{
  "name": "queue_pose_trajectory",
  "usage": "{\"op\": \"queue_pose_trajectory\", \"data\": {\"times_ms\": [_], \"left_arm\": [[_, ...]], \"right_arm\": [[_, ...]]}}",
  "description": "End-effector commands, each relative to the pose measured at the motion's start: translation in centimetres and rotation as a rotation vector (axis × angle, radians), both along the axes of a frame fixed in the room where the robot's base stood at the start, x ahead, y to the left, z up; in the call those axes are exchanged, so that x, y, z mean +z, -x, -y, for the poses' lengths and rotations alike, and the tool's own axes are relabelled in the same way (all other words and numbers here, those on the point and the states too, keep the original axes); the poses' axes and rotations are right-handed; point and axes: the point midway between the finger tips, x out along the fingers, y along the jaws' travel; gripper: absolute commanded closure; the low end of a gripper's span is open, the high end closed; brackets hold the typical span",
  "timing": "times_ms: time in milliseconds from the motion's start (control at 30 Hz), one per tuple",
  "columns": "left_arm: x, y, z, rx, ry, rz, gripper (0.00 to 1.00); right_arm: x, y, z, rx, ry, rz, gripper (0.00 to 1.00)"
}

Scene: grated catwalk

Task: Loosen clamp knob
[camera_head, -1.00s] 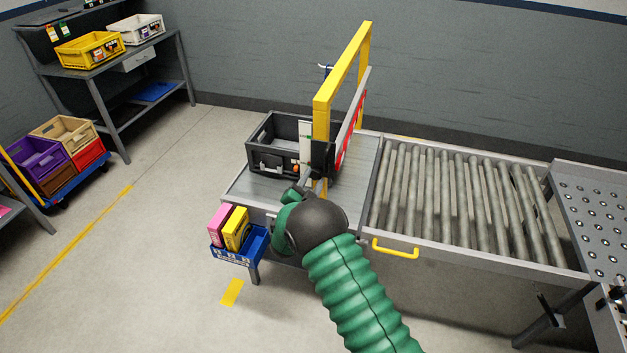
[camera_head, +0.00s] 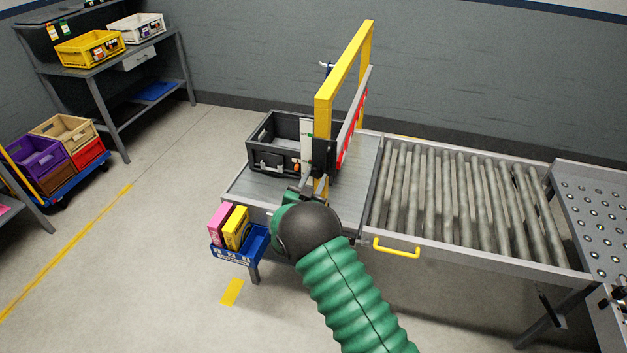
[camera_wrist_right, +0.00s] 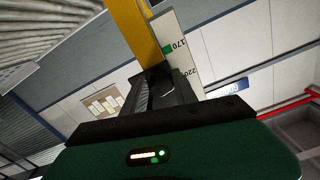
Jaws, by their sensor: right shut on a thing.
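A yellow gate frame (camera_head: 322,108) stands over the conveyor. A black clamp block (camera_head: 322,158) sits low on its near post, beside a white scale plate (camera_head: 306,140). My right gripper (camera_head: 305,192) reaches the foot of that post, its fingers partly hidden by my own wrist. In the wrist view the right gripper (camera_wrist_right: 164,78) is shut on a small dark part at the yellow post (camera_wrist_right: 137,32), which I take to be the clamp knob; the fingers hide most of it. The scale plate (camera_wrist_right: 178,50) shows 170 and 220 there. My left gripper is out of view.
A black crate (camera_head: 262,157) stands on the conveyor behind the post. A blue bin (camera_head: 238,255) with pink and yellow boxes hangs at the near left corner. Rollers (camera_head: 450,200) and a yellow handle (camera_head: 396,248) lie to the right.

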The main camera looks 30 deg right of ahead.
Motion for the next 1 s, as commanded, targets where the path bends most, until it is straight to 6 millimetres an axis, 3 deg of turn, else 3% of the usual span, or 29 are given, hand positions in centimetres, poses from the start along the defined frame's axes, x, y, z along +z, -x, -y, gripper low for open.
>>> {"op": "queue_pose_trajectory", "data": {"times_ms": [1000], "left_arm": [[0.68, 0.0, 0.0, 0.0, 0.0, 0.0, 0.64]], "right_arm": [[0.28, -0.21, -0.06, 0.003, 0.597, -0.692, 1.0]]}}
